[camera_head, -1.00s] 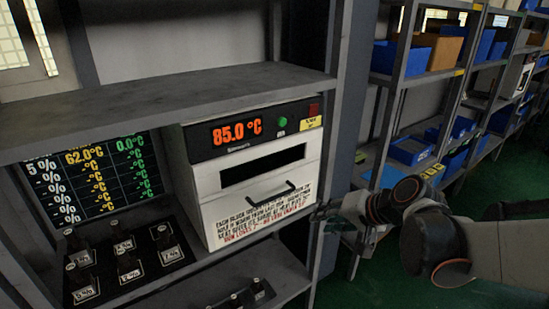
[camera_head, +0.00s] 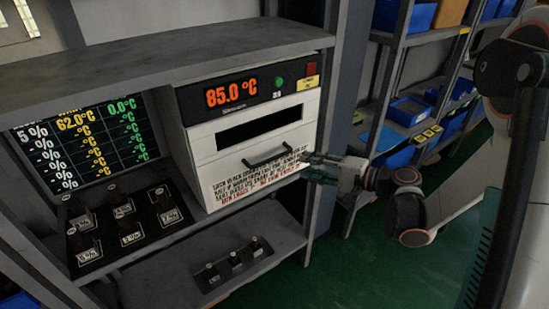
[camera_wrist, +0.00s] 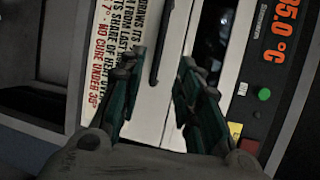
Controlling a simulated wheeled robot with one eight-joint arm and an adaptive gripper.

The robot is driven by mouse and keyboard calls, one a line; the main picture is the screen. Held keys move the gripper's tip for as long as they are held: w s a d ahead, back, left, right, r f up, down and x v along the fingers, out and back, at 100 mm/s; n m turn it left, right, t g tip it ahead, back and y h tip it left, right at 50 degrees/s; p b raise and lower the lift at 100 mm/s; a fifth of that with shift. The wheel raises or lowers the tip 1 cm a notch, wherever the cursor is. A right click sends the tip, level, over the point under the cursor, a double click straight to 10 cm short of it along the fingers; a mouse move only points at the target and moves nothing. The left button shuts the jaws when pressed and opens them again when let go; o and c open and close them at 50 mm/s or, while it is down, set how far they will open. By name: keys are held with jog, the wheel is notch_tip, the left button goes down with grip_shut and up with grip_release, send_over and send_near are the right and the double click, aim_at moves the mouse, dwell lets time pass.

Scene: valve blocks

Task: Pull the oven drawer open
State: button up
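The oven (camera_head: 178,112) is a white box on the shelf with a black top panel reading 85.0 °C. Its drawer front (camera_head: 215,172) is white, has printed text low down and looks flush with the body. A black bar handle (camera_head: 267,161) crosses the drawer front. My gripper (camera_head: 309,168) is just right of the handle in the head view. In the wrist view my gripper (camera_wrist: 157,68) is open, with its teal fingers on both sides of the handle (camera_wrist: 158,52). The handle lies ahead, between the fingertips; I cannot tell whether they touch it.
A screen of percentages and temperatures (camera_head: 85,140) and a black switch panel (camera_head: 128,226) are left of the oven. A smaller switch box (camera_head: 232,260) is on the lower shelf (camera_head: 150,285). A grey shelf post (camera_head: 340,90) stands right of the oven. Green floor (camera_head: 365,265) is open.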

aim_at(276, 158)
jog(key=b+x, duration=0.2)
jog(key=x, duration=1)
jog(key=shift+w+a+b, duration=0.15)
jog(key=shift+a+b, duration=0.1)
jog(key=shift+b, duration=0.15)
grip_shut()
